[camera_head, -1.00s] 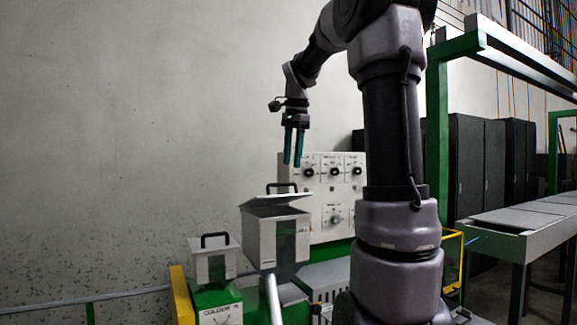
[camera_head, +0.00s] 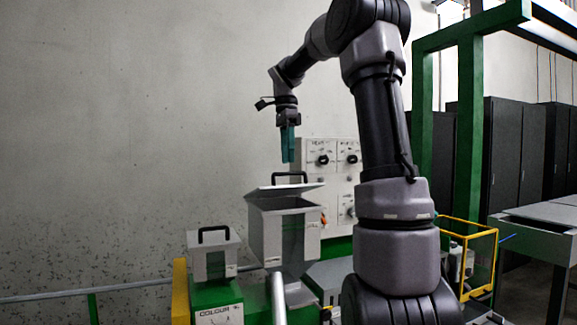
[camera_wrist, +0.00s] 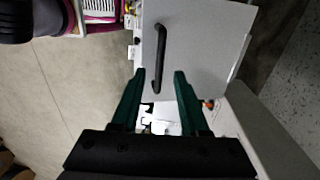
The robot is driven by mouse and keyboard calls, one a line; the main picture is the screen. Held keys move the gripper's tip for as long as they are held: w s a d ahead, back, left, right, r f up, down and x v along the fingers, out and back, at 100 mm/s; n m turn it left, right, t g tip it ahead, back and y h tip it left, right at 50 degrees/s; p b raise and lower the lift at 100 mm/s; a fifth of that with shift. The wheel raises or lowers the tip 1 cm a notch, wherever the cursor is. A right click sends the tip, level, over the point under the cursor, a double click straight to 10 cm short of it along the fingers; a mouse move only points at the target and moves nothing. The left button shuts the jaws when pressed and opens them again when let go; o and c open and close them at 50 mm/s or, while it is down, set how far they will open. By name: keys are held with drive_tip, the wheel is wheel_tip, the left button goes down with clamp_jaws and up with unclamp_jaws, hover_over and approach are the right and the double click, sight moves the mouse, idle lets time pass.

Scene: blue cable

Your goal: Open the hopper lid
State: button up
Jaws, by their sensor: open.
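The larger grey hopper box (camera_head: 270,232) stands left of my arm in the head view. Its grey lid (camera_head: 262,192) has a black bar handle (camera_head: 289,174) on top; the lid looks slightly tilted, with a dark gap beneath. My gripper (camera_head: 288,161) points down just above the handle. In the wrist view, the open teal fingers of my gripper (camera_wrist: 160,73) lie either side of the lower end of the black handle (camera_wrist: 160,45) on the lid (camera_wrist: 205,45). Nothing is between the fingers that looks gripped; finger-to-handle height is hard to tell.
A smaller box (camera_head: 222,262) with its own handle stands left on a green machine. A control panel (camera_head: 316,178) with knobs is close behind the hopper. A green frame (camera_head: 470,130) and yellow rail (camera_head: 470,224) stand right. The wall side is clear.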

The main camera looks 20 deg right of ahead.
drive_tip(key=shift+s+f, duration=0.2)
drive_tip(key=shift+f, duration=1.45)
clamp_jaws()
